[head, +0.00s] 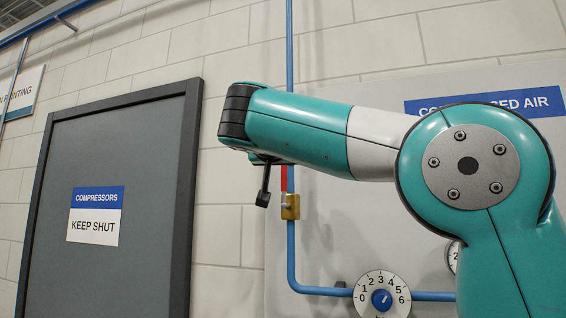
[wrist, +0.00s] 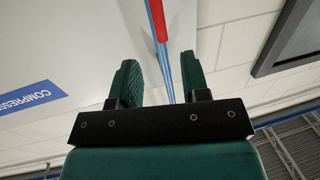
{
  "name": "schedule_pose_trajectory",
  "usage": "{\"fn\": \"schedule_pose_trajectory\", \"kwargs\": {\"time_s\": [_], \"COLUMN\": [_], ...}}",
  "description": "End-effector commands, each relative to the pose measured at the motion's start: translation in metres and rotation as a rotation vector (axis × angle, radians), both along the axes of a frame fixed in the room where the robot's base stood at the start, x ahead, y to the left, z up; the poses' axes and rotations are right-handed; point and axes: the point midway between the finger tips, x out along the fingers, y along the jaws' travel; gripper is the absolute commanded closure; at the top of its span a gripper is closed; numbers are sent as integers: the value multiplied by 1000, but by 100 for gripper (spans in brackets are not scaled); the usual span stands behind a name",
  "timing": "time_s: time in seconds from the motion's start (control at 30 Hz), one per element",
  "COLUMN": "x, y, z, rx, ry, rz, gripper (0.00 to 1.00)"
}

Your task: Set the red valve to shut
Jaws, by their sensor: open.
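The red valve handle (head: 284,178) stands upright, in line with the blue pipe, above its brass valve body (head: 290,206) on the wall. My arm partly hides the upper part of the handle in the head view. In the wrist view the red handle (wrist: 157,20) shows beyond the fingertips, roughly between them to the side. My gripper (wrist: 157,62) is open and empty, with the blue pipe (wrist: 168,80) visible in the gap. In the head view a dark finger of my gripper (head: 263,197) hangs just left of the handle; contact cannot be told.
A numbered dial (head: 381,298) with a blue knob sits on the pipe at the lower right. A blue compressed-air sign (head: 540,101) is behind my arm. A grey door (head: 112,200) marked "Keep shut" is at left. Bare wall lies between door and valve.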

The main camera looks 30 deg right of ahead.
Motion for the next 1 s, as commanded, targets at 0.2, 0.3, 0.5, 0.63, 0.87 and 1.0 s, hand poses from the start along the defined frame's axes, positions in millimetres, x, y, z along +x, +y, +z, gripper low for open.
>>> {"fn": "schedule_pose_trajectory", "kwargs": {"time_s": [0.2, 0.3, 0.5, 0.63, 0.87, 1.0], "x": [39, 55, 77, 84, 85, 85], "y": [-34, -47, -64, -69, -70, -70], "z": [5, 5, 3, 1, 0, 0], "rx": [0, -1, 1, 1, 1, 1], "ry": [3, 2, 1, 1, -1, -1], "rz": [-3, -2, 4, 4, 7, 7], "gripper": [58, 58, 58, 58, 58, 72]}}
